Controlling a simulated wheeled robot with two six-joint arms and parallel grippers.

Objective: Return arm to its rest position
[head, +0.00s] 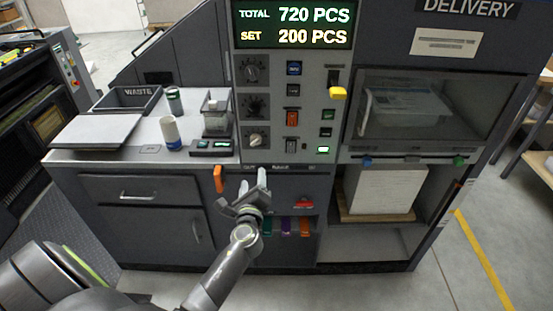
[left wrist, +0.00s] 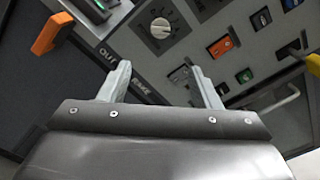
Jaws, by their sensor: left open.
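My left gripper (head: 254,186) is in front of the machine's control column, below the knobs and buttons. Its two fingers are apart and nothing is between them. In the left wrist view the open fingers (left wrist: 162,84) point at the dark panel under a round knob (left wrist: 160,28). An orange lever (head: 218,179) is just left of the gripper in the head view. It also shows at the upper left of the left wrist view (left wrist: 52,34). My right gripper is in neither view.
The control column carries knobs, buttons and a yellow lever (head: 338,93). A red switch (head: 304,203) and coloured tabs (head: 304,226) are right of the gripper. A paper stack (head: 380,190) stands at right.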

